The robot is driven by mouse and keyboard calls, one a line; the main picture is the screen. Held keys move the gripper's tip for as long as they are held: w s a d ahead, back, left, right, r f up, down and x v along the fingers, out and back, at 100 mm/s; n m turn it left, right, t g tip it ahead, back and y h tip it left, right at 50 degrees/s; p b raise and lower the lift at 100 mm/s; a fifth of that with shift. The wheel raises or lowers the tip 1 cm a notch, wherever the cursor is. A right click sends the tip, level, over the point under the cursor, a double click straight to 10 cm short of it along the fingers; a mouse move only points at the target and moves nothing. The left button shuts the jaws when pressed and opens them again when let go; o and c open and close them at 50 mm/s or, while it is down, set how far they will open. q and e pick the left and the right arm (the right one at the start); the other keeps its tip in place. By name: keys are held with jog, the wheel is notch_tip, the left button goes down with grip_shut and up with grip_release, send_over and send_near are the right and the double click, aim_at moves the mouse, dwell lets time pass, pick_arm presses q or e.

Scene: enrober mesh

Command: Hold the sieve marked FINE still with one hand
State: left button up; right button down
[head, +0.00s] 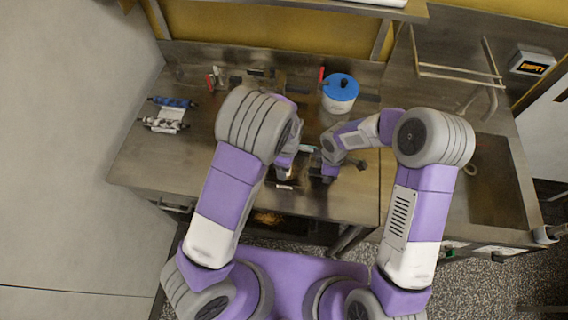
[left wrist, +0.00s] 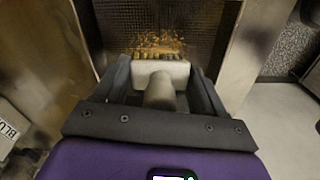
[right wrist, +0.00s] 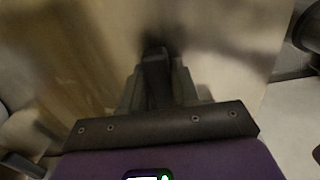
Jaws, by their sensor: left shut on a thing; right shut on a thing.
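My left gripper (head: 284,178) is over the front middle of the steel counter. In the left wrist view its fingers (left wrist: 163,85) are shut on a pale block with a round stub, seemingly a brush (left wrist: 161,76). Brown crumbs and dark mesh (left wrist: 150,22) show just beyond the block; whether they touch I cannot tell. My right gripper (head: 328,173) is close to the right of the left one, low over the counter. In the right wrist view its fingers (right wrist: 158,75) are shut on a dark narrow thing (right wrist: 154,60), blurred. No FINE mark is readable; I cannot tell which thing is the sieve.
A white pot with a blue lid (head: 340,93) stands behind my grippers. A blue and white roller-like item (head: 166,116) lies at the counter's left.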

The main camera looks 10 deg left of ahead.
pick_arm(q)
jog(key=shift+a, duration=1.4)
jog(key=shift+r, duration=0.15)
jog(key=shift+r, duration=2.95)
jog(key=shift+f, duration=2.65)
jog(key=shift+f, duration=0.4)
